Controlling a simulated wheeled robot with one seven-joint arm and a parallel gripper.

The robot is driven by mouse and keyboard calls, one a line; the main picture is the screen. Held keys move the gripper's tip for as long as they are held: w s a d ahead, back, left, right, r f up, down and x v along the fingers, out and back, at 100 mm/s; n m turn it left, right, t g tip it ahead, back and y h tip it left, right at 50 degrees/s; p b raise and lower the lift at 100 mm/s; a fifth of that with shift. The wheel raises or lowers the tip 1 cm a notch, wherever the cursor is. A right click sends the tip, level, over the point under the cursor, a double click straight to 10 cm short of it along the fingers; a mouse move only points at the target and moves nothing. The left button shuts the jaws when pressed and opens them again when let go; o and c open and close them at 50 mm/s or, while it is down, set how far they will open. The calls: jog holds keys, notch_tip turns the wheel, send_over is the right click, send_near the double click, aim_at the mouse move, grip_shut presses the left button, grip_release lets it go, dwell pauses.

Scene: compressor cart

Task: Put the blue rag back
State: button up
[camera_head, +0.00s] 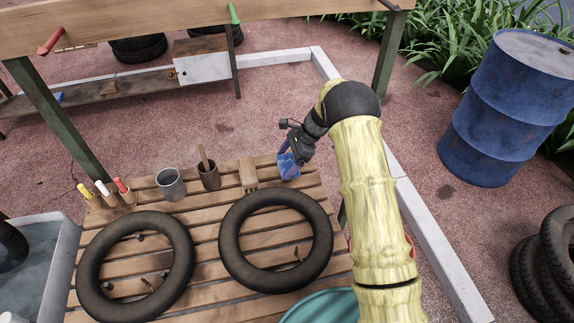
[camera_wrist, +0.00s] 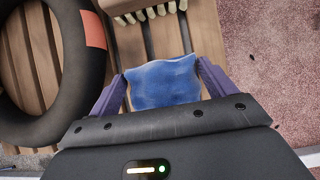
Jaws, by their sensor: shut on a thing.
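The blue rag (camera_wrist: 163,82) is between the two purple fingers of my gripper (camera_wrist: 165,92) in the wrist view. My gripper is shut on it. In the head view the rag (camera_head: 288,166) shows at the tip of my gripper (camera_head: 288,158), over the far right corner of the slatted wooden table (camera_head: 208,222). I cannot tell whether the rag touches the slats.
A brush (camera_head: 248,176) lies just left of the rag. Two tyres (camera_head: 276,196) (camera_head: 90,270) lie in front. A blue barrel (camera_head: 505,110) stands at right.

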jog(key=shift+f, duration=1.2)
jog(key=shift+f, duration=0.1)
jog(key=o, duration=0.8)
jog(key=shift+o, duration=0.2)
jog(key=v, duration=1.2)
jog(key=shift+b, duration=0.3)
jog(key=shift+d, duration=0.1)
